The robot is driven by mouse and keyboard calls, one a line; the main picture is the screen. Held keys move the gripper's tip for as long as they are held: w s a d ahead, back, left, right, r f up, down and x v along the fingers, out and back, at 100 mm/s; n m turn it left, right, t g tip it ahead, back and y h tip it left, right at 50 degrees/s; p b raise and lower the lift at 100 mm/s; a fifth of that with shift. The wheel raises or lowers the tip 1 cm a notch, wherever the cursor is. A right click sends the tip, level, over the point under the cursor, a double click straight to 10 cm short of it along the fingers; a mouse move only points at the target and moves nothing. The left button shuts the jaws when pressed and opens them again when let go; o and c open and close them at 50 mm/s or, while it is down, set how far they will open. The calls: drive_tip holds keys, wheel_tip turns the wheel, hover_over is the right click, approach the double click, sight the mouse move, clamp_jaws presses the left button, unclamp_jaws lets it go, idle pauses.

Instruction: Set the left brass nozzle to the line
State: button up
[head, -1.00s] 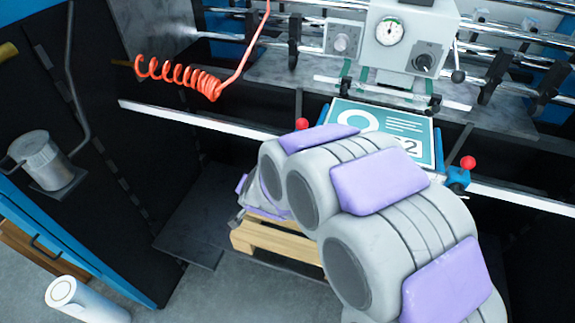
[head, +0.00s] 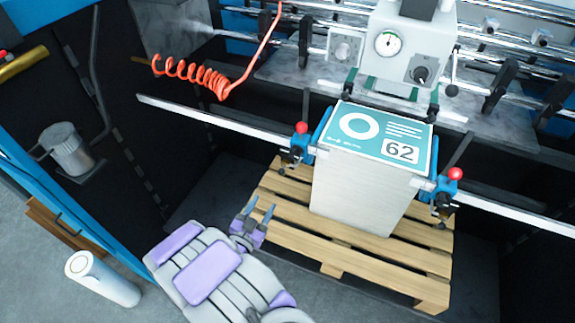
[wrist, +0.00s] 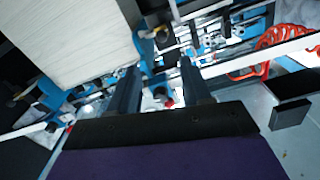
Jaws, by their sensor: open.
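No part clearly reads as a brass nozzle on the rail. The left blue fixture (head: 298,150) with a red knob sits on the pale rail (head: 215,121), at the left side of the paper stack. A similar right fixture (head: 443,190) is on the other side of the stack. A brass-coloured tube (head: 22,63) shows at the upper left edge. My gripper (head: 261,210) is open and empty, below and left of the left fixture and apart from it. In the wrist view, blue parts (wrist: 148,50) and a red knob show beyond and between the open fingers.
A tall paper stack (head: 355,195) with a teal sheet on top stands on a wooden pallet (head: 285,235). Above it hangs a grey gauge box (head: 405,55). An orange coiled hose (head: 190,75) hangs left. A metal cup (head: 68,150) and white roll (head: 102,278) are left.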

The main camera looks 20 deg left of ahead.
sight(284, 166)
drive_tip(key=w, duration=1.1)
drive_tip(key=w+d, duration=0.1)
drive_tip(key=w, duration=0.5)
drive_tip(key=shift+w+f+b, duration=0.1)
drive_tip(key=shift+f+b, duration=0.05)
drive_tip(key=shift+b, duration=0.15)
drive_tip(key=shift+c, duration=0.5)
clamp_jaws()
